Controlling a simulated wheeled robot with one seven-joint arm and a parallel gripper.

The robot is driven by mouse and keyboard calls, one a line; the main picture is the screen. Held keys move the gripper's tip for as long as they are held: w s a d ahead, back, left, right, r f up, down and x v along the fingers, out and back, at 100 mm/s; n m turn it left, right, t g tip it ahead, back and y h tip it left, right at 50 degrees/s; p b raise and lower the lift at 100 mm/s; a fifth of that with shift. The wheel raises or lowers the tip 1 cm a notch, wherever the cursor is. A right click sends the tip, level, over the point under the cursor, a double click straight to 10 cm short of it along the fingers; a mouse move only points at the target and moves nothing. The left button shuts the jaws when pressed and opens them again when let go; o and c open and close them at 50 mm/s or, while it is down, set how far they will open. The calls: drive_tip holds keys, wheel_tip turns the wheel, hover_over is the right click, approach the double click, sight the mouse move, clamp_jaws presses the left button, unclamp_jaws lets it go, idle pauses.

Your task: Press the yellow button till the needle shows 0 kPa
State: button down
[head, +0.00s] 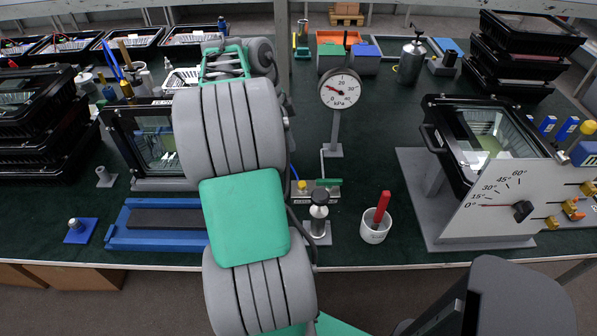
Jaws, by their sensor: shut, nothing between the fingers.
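The yellow button (302,184) sits on a small grey block (318,198) near the table's front, just right of my arm. A green part (328,182) is beside it on the block. The round white gauge (340,89), marked kPa, stands on a grey post behind the block. Its red needle points left and slightly up, off the 0 mark; the exact reading is too small to tell. My grey and green arm rises through the middle of the head view, left of the button. My gripper does not show; the arm links may hide it.
A grey-topped plunger (319,212) stands just in front of the block. A white cup (376,229) with a red handle is to its right. A tilted panel with an angle scale (500,205) stands further right. A blue tray (150,226) lies left of my arm.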

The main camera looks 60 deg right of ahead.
sight(302, 183)
drive_tip(key=x, duration=0.9)
drive_tip(key=w+x, duration=0.1)
drive_tip(key=x, duration=0.3)
drive_tip(key=shift+s+a+f, duration=0.15)
drive_tip(key=shift+f, duration=0.35)
